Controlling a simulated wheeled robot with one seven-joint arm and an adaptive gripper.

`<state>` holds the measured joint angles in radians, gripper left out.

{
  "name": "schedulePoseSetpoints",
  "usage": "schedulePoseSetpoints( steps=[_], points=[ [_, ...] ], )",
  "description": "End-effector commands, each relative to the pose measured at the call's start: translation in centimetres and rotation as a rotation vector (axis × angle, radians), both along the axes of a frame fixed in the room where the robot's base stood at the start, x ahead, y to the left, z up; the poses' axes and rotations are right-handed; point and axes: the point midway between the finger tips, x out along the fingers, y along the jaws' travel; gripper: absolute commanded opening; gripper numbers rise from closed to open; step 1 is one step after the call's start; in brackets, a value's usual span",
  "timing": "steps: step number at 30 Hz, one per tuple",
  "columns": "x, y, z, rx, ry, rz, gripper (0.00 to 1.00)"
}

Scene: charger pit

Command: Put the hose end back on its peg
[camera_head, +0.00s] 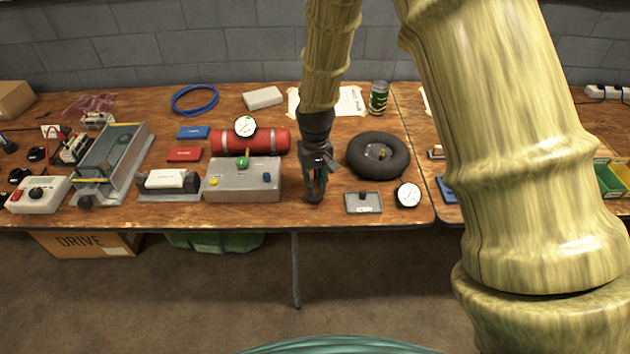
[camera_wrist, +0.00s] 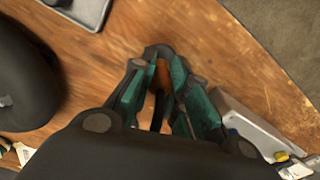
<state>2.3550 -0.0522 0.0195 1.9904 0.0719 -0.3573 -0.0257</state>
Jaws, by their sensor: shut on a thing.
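My gripper (camera_head: 315,194) hangs low over the table between the grey box with coloured knobs and the black tyre. In the wrist view its teal-padded fingers (camera_wrist: 157,82) close around a dark, slim piece (camera_wrist: 157,118), mostly hidden by the fingers. It may be the hose end, but I cannot tell its full shape. A small grey plate with a black stub (camera_head: 363,203) lies at the front edge, right of my gripper, apart from it. The plate's corner also shows in the wrist view (camera_wrist: 88,12). I cannot tell for sure which part is the peg.
The grey knob box (camera_head: 240,188) stands close left, the red cylinder (camera_head: 272,141) behind it. The black tyre (camera_head: 362,164) and a gauge (camera_head: 408,195) are right. A coiled blue hose (camera_head: 196,100) lies back left. Bare wood shows around the fingers.

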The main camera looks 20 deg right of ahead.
Motion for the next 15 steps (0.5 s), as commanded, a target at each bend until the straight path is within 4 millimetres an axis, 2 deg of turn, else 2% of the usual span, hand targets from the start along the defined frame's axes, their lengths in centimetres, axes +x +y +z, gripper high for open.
schedulePoseSetpoints(
  steps=[15],
  points=[
    [0.00, 0.00, -0.91, 0.000, 0.000, 0.000, 0.00]
  ],
)
